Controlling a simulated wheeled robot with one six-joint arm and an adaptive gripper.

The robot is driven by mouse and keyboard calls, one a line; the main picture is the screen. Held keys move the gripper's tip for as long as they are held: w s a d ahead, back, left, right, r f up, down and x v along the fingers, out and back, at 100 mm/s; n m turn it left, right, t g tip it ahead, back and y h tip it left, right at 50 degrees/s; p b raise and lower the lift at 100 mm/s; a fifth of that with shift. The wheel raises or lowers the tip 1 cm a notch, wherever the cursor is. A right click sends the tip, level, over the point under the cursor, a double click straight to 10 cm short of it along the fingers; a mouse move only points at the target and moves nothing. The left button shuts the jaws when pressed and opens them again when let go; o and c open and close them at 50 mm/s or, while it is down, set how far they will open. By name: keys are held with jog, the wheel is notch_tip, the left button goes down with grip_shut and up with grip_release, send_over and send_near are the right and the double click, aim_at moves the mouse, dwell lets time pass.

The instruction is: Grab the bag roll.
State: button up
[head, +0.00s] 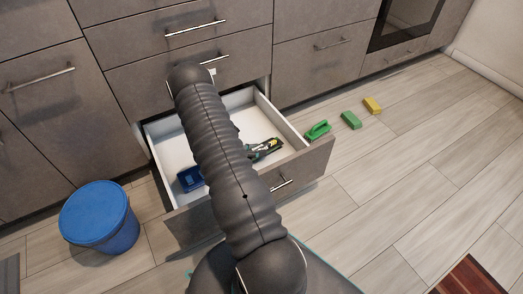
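An open drawer (296,121) with white inner walls stands out from the cabinet. On its right side lies a dark item with green and pale markings (265,148), perhaps the bag roll; it is too small to be sure. A blue item (189,179) lies at the drawer's left front, partly covered by my arm. My arm's dark ribbed sleeve crosses over the middle of the drawer and hides part of its inside. I cannot make out my gripper; it seems hidden behind the arm.
A blue lidded bucket (98,216) stands on the floor left of the drawer. A green-handled brush (318,130), a green sponge (351,120) and a yellow sponge (373,105) lie on the floor to the right. Closed drawers are above. The right floor is mostly clear.

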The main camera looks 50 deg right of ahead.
jog(key=c, duration=0.8)
jog(key=shift+r, duration=0.1)
